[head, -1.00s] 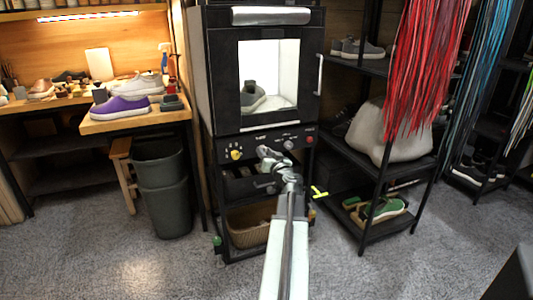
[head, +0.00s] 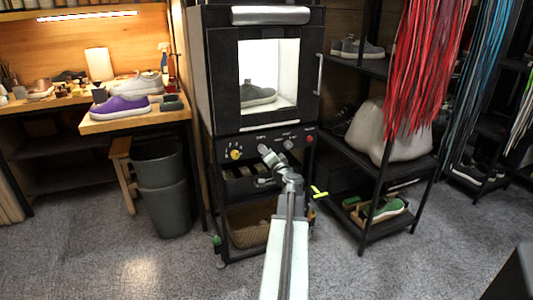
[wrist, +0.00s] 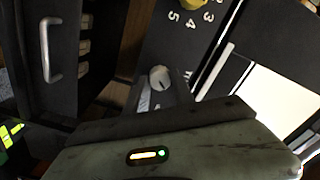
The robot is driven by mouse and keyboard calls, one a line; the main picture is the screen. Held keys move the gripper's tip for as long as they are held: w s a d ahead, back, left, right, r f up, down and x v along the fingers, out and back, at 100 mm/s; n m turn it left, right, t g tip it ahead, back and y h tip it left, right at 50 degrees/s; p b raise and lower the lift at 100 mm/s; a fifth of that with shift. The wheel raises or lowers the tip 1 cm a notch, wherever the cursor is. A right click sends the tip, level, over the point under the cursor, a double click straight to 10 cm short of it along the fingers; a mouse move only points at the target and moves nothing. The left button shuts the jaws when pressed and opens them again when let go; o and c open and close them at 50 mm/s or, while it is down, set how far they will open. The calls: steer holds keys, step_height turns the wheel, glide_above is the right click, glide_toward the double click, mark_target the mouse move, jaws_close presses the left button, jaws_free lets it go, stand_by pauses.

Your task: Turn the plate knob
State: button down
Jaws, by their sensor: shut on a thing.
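The plate knob (wrist: 160,78) is a small pale round knob with a dark mark on its face, seen in the wrist view at the ends of my fingers. My gripper (wrist: 161,88) is shut on it. In the head view my gripper (head: 264,150) reaches the black cabinet's control panel (head: 225,146) and covers most of the knob. Behind the cabinet's lit window, a grey-green sneaker (head: 258,94) sits side-on, its toe to the right.
A yellow knob (head: 236,154) is left of my gripper; a grey knob (head: 288,144) and a red button (head: 309,138) are right of it.

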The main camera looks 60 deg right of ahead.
steer(key=shift+s+d+m, duration=0.1)
steer(key=shift+s+m, duration=0.05)
steer(key=shift+m, duration=0.95)
steer(key=c, duration=1.1)
jaws_free()
steer(key=shift+o, duration=0.2)
steer(key=v, duration=0.7)
steer(key=shift+s+a, duration=0.25)
steer(key=shift+a, duration=0.05)
